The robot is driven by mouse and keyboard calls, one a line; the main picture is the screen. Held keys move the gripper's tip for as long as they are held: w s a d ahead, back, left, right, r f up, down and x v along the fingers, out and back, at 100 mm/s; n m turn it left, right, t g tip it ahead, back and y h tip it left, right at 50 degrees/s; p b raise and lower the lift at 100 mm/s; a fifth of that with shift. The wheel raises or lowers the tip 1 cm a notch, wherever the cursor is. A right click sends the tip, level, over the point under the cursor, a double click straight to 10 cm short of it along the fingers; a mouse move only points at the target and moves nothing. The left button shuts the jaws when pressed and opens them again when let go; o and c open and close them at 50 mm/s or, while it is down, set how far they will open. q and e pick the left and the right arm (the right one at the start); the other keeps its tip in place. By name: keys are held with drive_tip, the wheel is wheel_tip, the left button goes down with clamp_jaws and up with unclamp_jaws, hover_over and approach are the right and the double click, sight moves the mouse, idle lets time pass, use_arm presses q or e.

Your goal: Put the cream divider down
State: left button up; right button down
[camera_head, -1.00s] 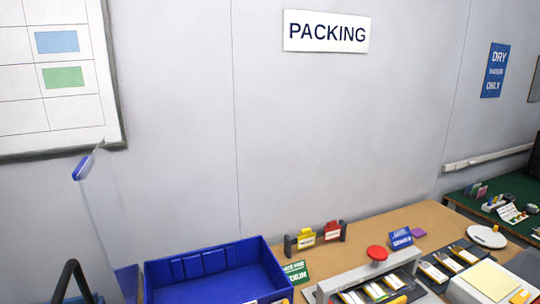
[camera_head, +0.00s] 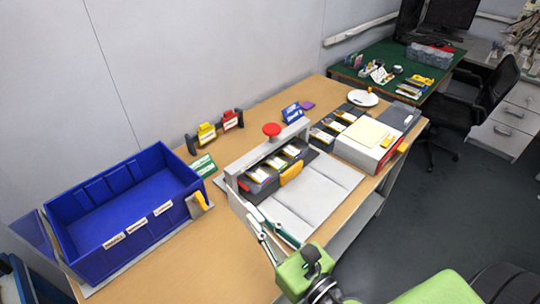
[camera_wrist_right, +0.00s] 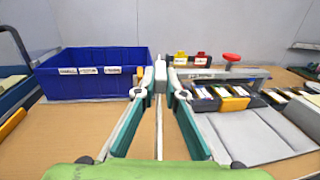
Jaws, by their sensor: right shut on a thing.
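My right gripper (camera_head: 258,226) reaches in from the lower right over the front of the table, left of the pale folded mat. In the right wrist view its fingers (camera_wrist_right: 160,82) are closed on a thin pale piece (camera_wrist_right: 159,128), seen edge-on between them. It looks like the cream divider, though its face is hidden. Cream sheets (camera_head: 368,132) lie on top of a white box at the table's right. My left gripper is not in view.
A blue bin (camera_head: 128,240) stands on the left. A press with a red knob (camera_head: 271,130) and trays of pouch cells (camera_head: 275,169) are in the middle. The pale mat (camera_head: 312,195) is bare. Wooden tabletop (camera_head: 205,262) is clear in front of the bin.

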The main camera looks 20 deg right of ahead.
sight(249, 210)
drive_tip(key=w+y, duration=0.1)
drive_tip(key=w+a+n+y, duration=0.1)
drive_tip(key=w, duration=0.1)
drive_tip(key=shift+g+p, duration=0.3)
drive_tip(key=shift+g, duration=0.1)
drive_tip(key=shift+w+a+f+n+y, duration=0.1)
drive_tip(key=shift+w+n+y, duration=0.3)
drive_tip(key=shift+w+n, duration=0.15)
drive_tip(key=w+d+f+b, duration=0.1)
drive_tip(key=w+f+b, duration=0.1)
drive_tip(key=w+f, duration=0.2)
drive_tip(key=w+d+f+b, duration=0.1)
drive_tip(key=w+f+b, duration=0.2)
drive_tip(key=w+f, duration=0.1)
drive_tip(key=w+d+f+b, duration=0.1)
drive_tip(key=w+f+b, duration=0.2)
drive_tip(key=w+f, duration=0.2)
drive_tip(key=shift+w+d, duration=0.15)
drive_tip(key=shift+d, duration=0.15)
drive_tip(key=shift+f+b, duration=0.1)
drive_tip(key=shift+b, duration=0.3)
drive_tip(key=c, duration=2.1)
unclamp_jaws()
